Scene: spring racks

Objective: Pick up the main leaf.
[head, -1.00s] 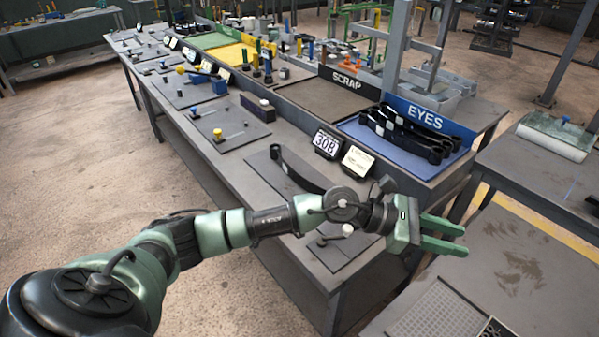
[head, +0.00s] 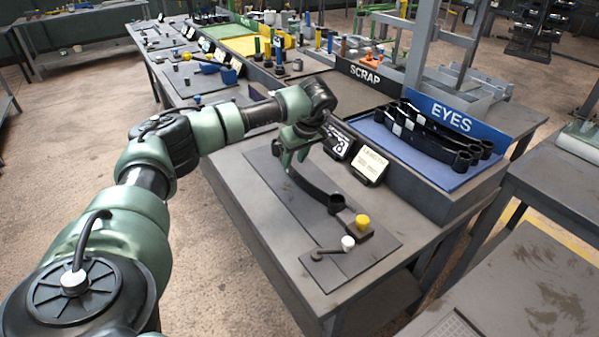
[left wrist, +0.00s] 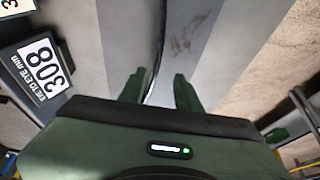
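The main leaf (head: 312,189) is a long black curved strip with a rolled eye at its near end. It lies on a dark flat plate on the bench, and its far part is partly hidden by my gripper. My left gripper (head: 291,158) points down over the far half of the leaf. In the left wrist view the two green fingers (left wrist: 158,90) are apart, with the thin dark edge of the leaf (left wrist: 152,88) between them. Gaps show on both sides of the leaf. My right gripper is in neither view.
A blue-lined EYES tray (head: 464,180) holds several black leaves at the right. The SCRAP tray (head: 335,100) is behind. A 308 sign (left wrist: 42,65) and a card (head: 370,164) stand beside the leaf.

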